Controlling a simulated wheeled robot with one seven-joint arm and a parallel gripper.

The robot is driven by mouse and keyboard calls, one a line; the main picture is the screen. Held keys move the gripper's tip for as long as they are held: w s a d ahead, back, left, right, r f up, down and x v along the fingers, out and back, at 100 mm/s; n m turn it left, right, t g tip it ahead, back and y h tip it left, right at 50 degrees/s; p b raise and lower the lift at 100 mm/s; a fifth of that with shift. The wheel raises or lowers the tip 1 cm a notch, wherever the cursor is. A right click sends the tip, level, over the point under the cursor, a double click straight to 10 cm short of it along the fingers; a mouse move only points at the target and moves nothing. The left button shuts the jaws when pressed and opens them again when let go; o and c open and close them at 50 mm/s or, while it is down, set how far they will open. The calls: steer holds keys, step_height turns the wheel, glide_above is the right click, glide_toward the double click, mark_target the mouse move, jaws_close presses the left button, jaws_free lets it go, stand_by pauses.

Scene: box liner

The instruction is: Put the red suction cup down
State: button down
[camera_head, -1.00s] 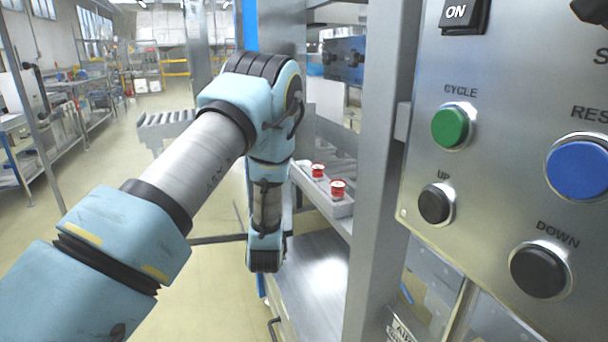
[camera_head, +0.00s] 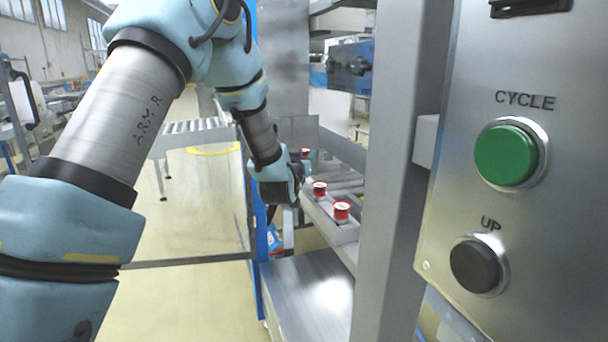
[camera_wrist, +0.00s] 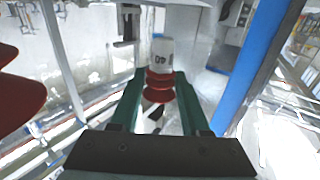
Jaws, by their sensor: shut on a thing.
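My gripper (camera_wrist: 160,78) has its two green fingers closed around a red suction cup (camera_wrist: 158,88) with ribbed bellows and a pale marked body, in the wrist view. In the head view my gripper (camera_head: 290,180) is beside the far end of a grey tray (camera_head: 345,233). Two red suction cups with pale tops stand in the tray, one nearer (camera_head: 341,211) and one farther (camera_head: 319,188). Another red piece (camera_head: 305,153) shows just past my gripper; I cannot tell whether it is the held cup. A large red ribbed shape (camera_wrist: 15,92) fills the wrist view's left edge.
A metal upright (camera_head: 400,150) and a control panel (camera_head: 500,220) with buttons stand close on the right. A bare metal shelf (camera_head: 305,295) lies below the tray. A roller conveyor (camera_head: 195,135) is behind. Open floor lies to the left.

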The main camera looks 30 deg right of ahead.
step_height(320, 180, down, 4)
steer(key=shift+f, duration=0.15)
steer(key=shift+s+a+f, duration=0.1)
steer(key=shift+f, duration=0.5)
steer(key=c, duration=0.8)
jaws_free()
steer(key=shift+f, duration=0.2)
steer(key=shift+c, duration=0.2)
steer(key=shift+o, duration=0.8)
steer(key=shift+r, duration=0.25)
steer(key=b+v, duration=0.1)
steer(key=v, duration=1)
steer(key=shift+s+a+r+b, duration=0.15)
steer(key=shift+s+a+b, duration=0.15)
steer(key=shift+b, duration=0.1)
